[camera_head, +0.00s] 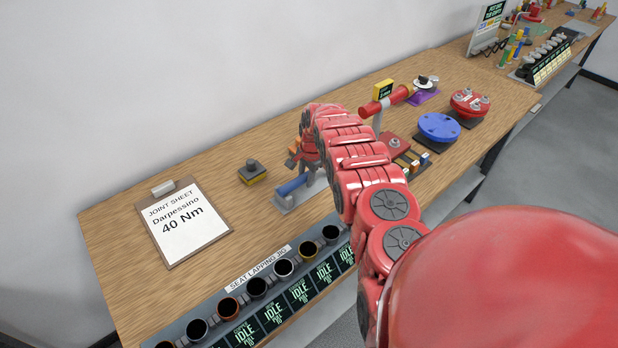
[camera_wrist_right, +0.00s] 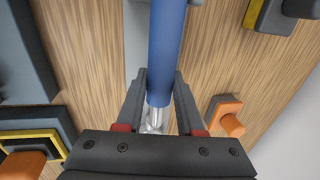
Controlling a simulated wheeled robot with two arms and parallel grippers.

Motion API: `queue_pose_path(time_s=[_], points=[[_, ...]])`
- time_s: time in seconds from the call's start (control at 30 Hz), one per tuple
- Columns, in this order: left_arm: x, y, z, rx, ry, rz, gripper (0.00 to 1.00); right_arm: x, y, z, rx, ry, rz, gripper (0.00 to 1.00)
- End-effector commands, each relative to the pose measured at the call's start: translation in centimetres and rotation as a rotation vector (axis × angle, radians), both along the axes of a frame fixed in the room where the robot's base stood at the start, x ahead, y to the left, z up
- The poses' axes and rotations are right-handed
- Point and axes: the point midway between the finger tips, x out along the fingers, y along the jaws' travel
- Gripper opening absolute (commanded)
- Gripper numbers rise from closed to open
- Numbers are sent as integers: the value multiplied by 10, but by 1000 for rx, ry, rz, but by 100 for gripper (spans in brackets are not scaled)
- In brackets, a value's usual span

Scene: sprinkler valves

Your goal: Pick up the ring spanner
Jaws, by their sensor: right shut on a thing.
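The ring spanner shows as a blue handle (camera_head: 292,186) over a light grey holder (camera_head: 286,202) on the bench, left of my right arm. In the right wrist view its blue handle (camera_wrist_right: 166,50) runs between the fingers, with a bare metal part (camera_wrist_right: 154,120) near the palm. My right gripper (camera_wrist_right: 162,88) is shut on it. In the head view, my arm mostly hides this gripper. I cannot tell whether the spanner touches the holder. The ring end is not clear to see. My left gripper is out of view.
A dark block with a yellow band (camera_head: 252,173) stands left of the spanner. A clipboard (camera_head: 184,222) lies further left. The seat lapping rack (camera_head: 262,290) lines the front edge. Blue (camera_head: 438,127) and red (camera_head: 468,103) flanges stand right. Bare bench lies behind the block.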

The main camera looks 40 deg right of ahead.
Motion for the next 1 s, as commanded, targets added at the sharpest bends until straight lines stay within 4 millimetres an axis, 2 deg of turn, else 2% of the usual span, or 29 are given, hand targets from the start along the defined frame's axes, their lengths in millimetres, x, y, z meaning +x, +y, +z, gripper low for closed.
queue_pose_path(time_s=[0.47,0.67,0.87,1.0], points=[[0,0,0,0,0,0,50,-1,0,-1,1,2,0,0],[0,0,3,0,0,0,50,0,0,6,1,2,0,0],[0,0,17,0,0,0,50,0,0,31,0,0,0,0],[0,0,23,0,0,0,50,1,0,61,-2,-3,2,0]])
